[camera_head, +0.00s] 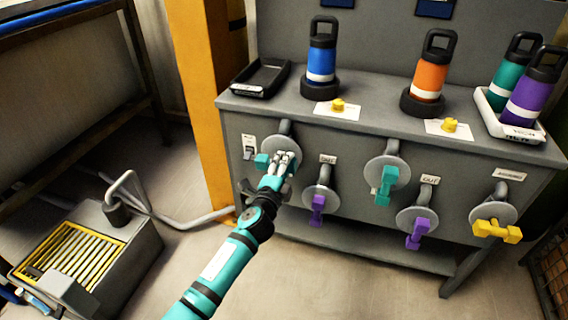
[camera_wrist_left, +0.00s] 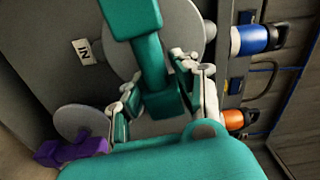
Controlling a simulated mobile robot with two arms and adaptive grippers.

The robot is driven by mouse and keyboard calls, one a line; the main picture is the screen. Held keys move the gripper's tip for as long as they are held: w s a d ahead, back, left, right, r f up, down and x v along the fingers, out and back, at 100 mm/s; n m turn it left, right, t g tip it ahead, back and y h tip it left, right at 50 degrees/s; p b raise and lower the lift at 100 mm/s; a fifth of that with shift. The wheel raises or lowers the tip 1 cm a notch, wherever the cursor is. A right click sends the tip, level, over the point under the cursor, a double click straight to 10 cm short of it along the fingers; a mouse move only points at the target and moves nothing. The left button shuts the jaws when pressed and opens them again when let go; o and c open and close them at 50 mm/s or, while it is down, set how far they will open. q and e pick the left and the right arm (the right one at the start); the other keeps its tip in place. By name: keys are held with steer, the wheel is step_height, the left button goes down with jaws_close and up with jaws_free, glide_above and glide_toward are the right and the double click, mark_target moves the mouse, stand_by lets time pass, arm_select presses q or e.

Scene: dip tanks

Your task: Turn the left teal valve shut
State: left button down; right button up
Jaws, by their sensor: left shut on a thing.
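The left teal valve (camera_head: 262,160) is at the upper left of the bench front. Its block end sticks out to the left of my left gripper (camera_head: 284,163), and the rest is hidden behind the fingers. The handle looks roughly sideways in the head view. My left gripper is shut on this handle. In the left wrist view the teal handle (camera_wrist_left: 152,62) passes between the fingers (camera_wrist_left: 158,92), in front of a round grey plate (camera_wrist_left: 180,20). My right gripper is not in view.
A second teal valve (camera_head: 385,185), purple valves (camera_head: 317,208) (camera_head: 419,234) and a yellow valve (camera_head: 496,229) stick out of the bench front. Blue (camera_head: 321,55) and orange (camera_head: 431,70) bottles stand on top. A yellow post (camera_head: 203,90) is at left.

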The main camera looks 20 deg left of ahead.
arm_select(q)
steer(key=shift+s+f+m, duration=0.1)
steer(key=shift+f+m, duration=0.3)
steer(key=shift+m, duration=0.1)
steer(key=shift+f+m, duration=0.1)
steer(key=shift+m, duration=0.2)
steer(key=c, duration=1.2)
jaws_free()
steer(key=shift+o, duration=0.2)
